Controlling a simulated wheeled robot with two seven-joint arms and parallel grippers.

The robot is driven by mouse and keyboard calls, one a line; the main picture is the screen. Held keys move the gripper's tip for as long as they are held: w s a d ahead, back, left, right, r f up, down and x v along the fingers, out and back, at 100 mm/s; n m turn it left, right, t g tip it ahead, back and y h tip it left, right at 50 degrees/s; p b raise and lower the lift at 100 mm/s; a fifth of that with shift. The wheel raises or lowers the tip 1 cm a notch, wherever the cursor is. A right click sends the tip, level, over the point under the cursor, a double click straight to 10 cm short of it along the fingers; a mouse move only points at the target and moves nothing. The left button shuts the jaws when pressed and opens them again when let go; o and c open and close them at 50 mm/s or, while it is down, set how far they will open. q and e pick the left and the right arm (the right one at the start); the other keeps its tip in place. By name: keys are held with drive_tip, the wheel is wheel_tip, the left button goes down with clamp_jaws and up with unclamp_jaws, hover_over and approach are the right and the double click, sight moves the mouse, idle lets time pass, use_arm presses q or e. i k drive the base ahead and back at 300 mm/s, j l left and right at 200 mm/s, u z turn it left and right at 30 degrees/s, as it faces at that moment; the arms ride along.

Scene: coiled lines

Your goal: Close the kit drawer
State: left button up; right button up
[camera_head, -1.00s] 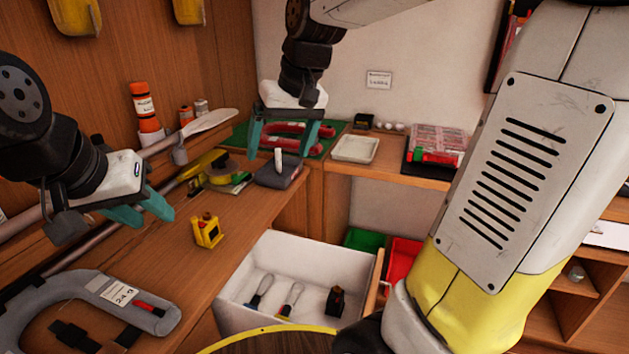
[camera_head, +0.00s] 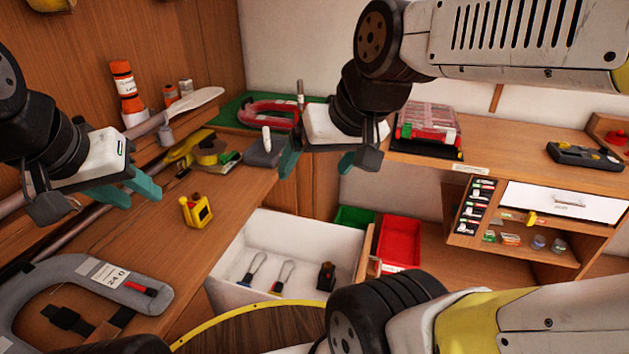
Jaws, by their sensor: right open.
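The kit drawer (camera_head: 318,230) is a deep white drawer with a wooden front (camera_head: 368,262), pulled out below the wooden bench. Screwdriver-like tools (camera_head: 256,268) and a small black-and-orange item (camera_head: 326,276) lie inside it. My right gripper (camera_head: 322,168) is open and empty, above and behind the drawer in the picture, by the bench corner. My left gripper (camera_head: 146,200) looks open and empty over the left bench, away from the drawer. My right arm and a round yellow-edged top hide the drawer's lower near part.
A yellow device (camera_head: 196,211) stands on the left bench, with a grey clamp-like frame (camera_head: 140,278) nearer. Green (camera_head: 354,217) and red (camera_head: 399,242) bins sit beyond the drawer front. A second white drawer (camera_head: 565,201) at right looks shut.

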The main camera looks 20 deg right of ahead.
sight(311, 242)
drive_tip(key=k+l, duration=0.15)
drive_tip(key=l, duration=0.25)
drive_tip(key=k+l+z, duration=0.1)
drive_tip(key=l, duration=0.3)
drive_tip(key=k+l, duration=0.15)
drive_tip(key=l, duration=0.3)
